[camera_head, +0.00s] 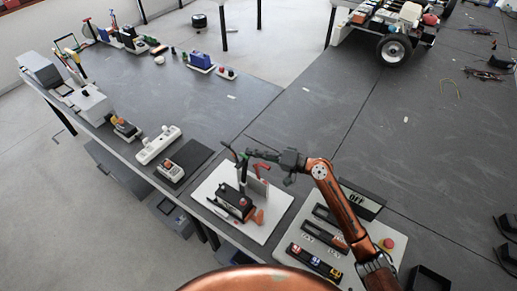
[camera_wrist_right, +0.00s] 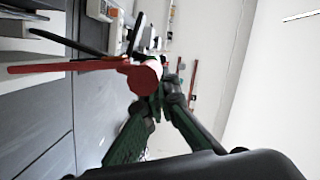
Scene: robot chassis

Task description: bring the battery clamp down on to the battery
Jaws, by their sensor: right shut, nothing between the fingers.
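A dark battery (camera_head: 229,198) with a small red part on top sits on a white board (camera_head: 262,232) at the front edge of the bench. Dark and grey upright parts, which look like the raised clamp (camera_head: 243,172), stand behind it. A red piece (camera_head: 264,167) is beside them. My right gripper (camera_head: 246,154) is shut and empty, over the top of these uprights. In the right wrist view a red round-ended part (camera_wrist_right: 145,77) with a red rod is just beyond the green fingers (camera_wrist_right: 158,98); contact cannot be told. My left gripper is not in view.
A dark pad with a white device (camera_head: 171,171) lies to the left.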

